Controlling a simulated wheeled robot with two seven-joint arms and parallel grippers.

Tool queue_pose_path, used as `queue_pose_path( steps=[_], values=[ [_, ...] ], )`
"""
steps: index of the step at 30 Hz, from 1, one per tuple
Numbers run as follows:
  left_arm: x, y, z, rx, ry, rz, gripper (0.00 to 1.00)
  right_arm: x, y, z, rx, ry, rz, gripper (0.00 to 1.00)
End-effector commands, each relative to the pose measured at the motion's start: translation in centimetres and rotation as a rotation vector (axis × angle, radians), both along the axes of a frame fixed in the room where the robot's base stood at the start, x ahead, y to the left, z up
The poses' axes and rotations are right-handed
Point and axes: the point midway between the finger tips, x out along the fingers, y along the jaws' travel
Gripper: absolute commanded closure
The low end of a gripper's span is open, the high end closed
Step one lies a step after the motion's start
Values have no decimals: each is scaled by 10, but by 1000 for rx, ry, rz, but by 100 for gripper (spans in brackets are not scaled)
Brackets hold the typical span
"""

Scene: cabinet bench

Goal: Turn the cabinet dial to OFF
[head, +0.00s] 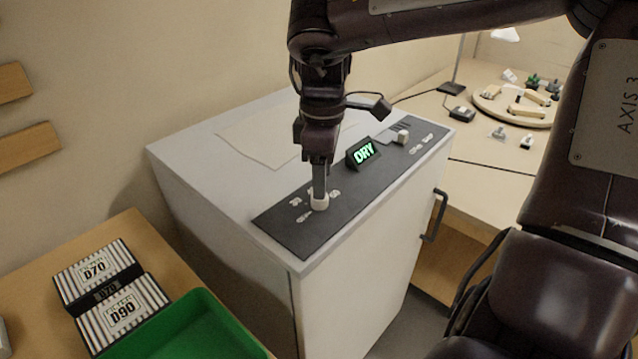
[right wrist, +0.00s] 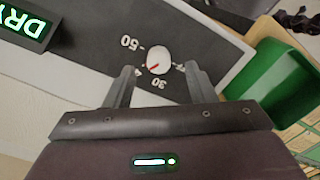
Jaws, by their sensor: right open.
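The cabinet dial (head: 320,204) is a small white round knob on the dark panel (head: 285,224) on top of the white cabinet. In the right wrist view the dial (right wrist: 158,59) has a short red mark pointing to the lower left in that picture, with the labels 50 and 30 nearby. An OFF label cannot be made out. My right gripper (head: 319,190) points down over the dial. In the right wrist view its open fingers (right wrist: 158,71) lie on either side of the dial; contact cannot be told. My left gripper is not in view.
A lit display (head: 363,152) reads DRY beside the arm. A second white knob (head: 403,137) is farther along the panel. A paper sheet (head: 265,137) lies on the cabinet top. A green tray (head: 205,330) and striped boxes (head: 122,312) stand at the lower left.

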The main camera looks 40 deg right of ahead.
Motion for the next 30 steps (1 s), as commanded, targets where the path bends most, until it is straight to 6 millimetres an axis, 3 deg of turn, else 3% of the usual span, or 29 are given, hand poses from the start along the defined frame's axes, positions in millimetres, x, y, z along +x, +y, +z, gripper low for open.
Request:
queue_pose_path(
  steps=[7,12,17,27,30],
  values=[
    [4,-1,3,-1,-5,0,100,-1,1,-31,2,2,-1,50],
    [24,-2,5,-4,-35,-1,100,0,1,-37,1,-2,0,50],
    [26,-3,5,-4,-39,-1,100,0,1,-37,1,-2,0,50],
    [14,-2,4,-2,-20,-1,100,0,1,-37,1,-2,0,92],
    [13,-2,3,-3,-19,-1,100,0,1,-36,1,-2,0,94]
  ],
)
